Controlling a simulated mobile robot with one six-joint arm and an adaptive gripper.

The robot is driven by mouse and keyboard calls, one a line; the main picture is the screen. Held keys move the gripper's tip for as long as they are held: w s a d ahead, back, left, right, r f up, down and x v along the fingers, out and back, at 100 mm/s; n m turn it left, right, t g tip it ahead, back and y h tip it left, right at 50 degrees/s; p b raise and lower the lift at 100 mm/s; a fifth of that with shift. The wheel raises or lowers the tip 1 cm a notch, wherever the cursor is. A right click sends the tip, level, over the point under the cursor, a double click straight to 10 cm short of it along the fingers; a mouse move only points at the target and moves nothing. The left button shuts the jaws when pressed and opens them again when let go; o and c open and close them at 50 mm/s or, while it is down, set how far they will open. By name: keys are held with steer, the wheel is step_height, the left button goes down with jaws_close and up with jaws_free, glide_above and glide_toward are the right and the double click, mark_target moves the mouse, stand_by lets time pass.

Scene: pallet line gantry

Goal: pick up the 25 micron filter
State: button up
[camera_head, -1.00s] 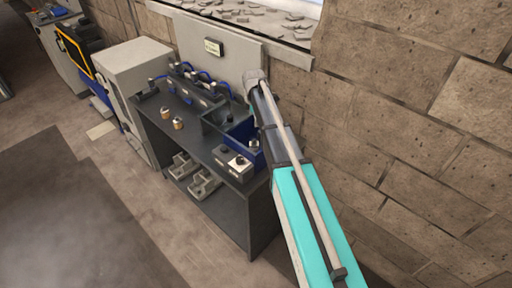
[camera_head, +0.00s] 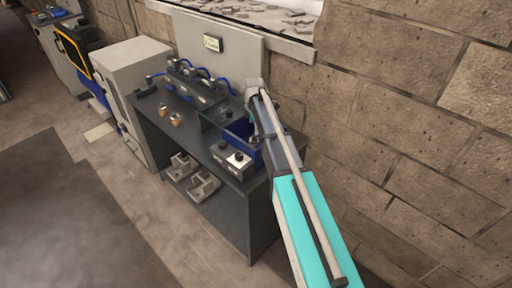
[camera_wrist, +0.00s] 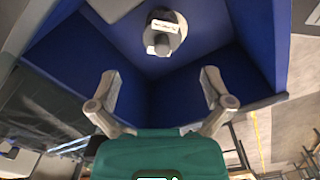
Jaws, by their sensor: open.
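A small grey-white cylindrical part (camera_wrist: 165,36) with a white label lies inside a blue bin (camera_wrist: 215,65) in the wrist view. It looks like a filter, but its label is too small to read, so I cannot tell whether it is the 25 micron one. My gripper (camera_wrist: 160,80) is open and empty, its two fingers spread over the bin's interior. The part is beyond the fingertips, toward the top of the picture, and not between them. In the head view the blue bin (camera_head: 240,128) sits on the dark bench, partly hidden by my arm. The part is not visible there.
The dark bench (camera_head: 205,130) stands against a block wall (camera_head: 400,110). Two small brass-coloured parts (camera_head: 175,119) stand on its top, and a dark box with a pale top (camera_head: 239,161) is near the front right corner. Grey blocks (camera_head: 203,186) are on the lower shelf.

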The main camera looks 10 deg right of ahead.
mark_target(254, 135)
steer(key=shift+f+b, duration=0.45)
steer(key=shift+f, duration=0.3)
steer(key=shift+f+b, duration=2.6)
steer(key=c, duration=1.2)
steer(key=shift+c, duration=0.2)
steer(key=shift+r, duration=0.2)
step_height(254, 135, up, 10)
steer(key=p, duration=1)
steer(key=shift+f, duration=0.15)
